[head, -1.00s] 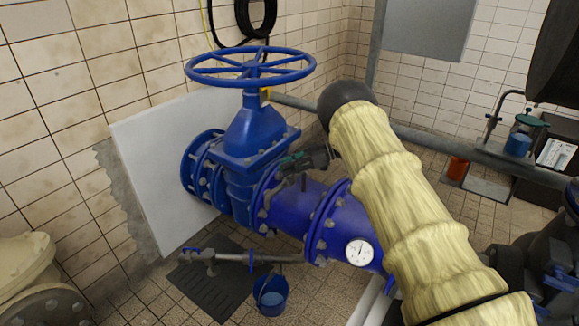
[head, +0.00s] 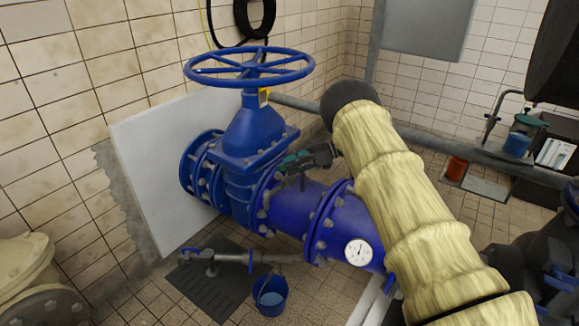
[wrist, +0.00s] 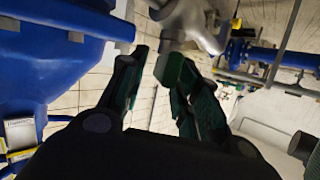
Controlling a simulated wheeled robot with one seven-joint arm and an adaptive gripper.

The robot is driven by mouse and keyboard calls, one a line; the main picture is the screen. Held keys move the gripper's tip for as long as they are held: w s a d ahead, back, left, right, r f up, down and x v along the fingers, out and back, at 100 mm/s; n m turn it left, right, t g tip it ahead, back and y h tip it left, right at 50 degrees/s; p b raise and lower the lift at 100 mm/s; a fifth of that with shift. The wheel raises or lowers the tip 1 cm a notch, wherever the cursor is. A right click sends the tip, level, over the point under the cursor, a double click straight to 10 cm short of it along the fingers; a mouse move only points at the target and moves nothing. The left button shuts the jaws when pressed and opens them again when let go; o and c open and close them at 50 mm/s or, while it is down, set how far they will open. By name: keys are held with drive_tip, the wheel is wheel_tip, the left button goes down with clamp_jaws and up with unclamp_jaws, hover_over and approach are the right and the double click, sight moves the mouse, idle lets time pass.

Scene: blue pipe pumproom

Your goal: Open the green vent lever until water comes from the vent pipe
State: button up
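My gripper (head: 292,165) is above the blue pipe, just right of the big blue valve (head: 253,150) in the head view. In the wrist view the gripper (wrist: 156,68) has its two dark green-padded fingers apart. A grey curved metal fitting (wrist: 185,22) is just beyond the fingertips there; I cannot tell whether it belongs to the vent. I see no water flowing.
A blue handwheel (head: 250,67) tops the valve. A round gauge (head: 359,252) sits on the blue pipe. A grey drain pipe (head: 232,257) and a blue bucket (head: 270,295) are below. Several small items stand at the back right.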

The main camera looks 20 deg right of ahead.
drive_tip(key=v, duration=1)
drive_tip(key=shift+d, duration=0.35)
idle(0.6)
